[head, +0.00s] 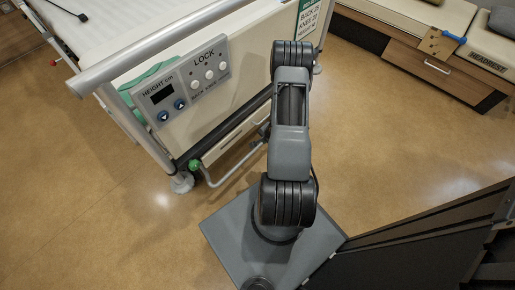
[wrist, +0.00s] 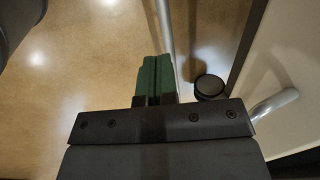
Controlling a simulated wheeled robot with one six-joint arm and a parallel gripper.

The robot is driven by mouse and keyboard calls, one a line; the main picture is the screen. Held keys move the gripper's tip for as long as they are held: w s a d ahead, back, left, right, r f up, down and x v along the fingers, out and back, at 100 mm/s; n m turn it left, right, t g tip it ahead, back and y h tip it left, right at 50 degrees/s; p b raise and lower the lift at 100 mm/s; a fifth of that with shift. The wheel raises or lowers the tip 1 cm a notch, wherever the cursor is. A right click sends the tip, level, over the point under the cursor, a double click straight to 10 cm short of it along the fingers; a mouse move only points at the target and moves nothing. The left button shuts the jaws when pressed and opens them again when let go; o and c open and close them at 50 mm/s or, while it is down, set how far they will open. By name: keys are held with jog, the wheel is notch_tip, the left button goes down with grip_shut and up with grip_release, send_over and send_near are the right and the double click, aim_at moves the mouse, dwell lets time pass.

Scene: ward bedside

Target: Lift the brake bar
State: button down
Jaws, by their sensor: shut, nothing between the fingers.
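The brake bar (head: 236,166) is a thin bent grey tube low under the bed's end panel, close to the floor. Its right part passes behind my arm in the head view. In the wrist view a slim pale tube (wrist: 166,30), which looks like this bar, runs down from the top edge just right of my fingertips. My gripper (wrist: 156,62) is shut and empty, its green fingers side by side. I cannot tell whether they touch the tube or at what height they are. My arm hides the gripper in the head view.
A green knob (head: 194,166) and a bed foot (head: 181,183) are left of the bar. The control panel (head: 187,82) is above. A black round cap (wrist: 210,87) and a curved metal tube (wrist: 275,104) lie right of my fingers. The floor at left is clear.

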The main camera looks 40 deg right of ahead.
aim_at(257, 148)
jog(key=b+x, duration=0.7)
jog(key=x, duration=0.6)
jog(key=shift+s+b, duration=0.1)
jog(key=shift+b, duration=0.3)
jog(key=shift+f+b, duration=0.3)
jog(key=shift+f, duration=0.1)
jog(key=shift+w, duration=0.25)
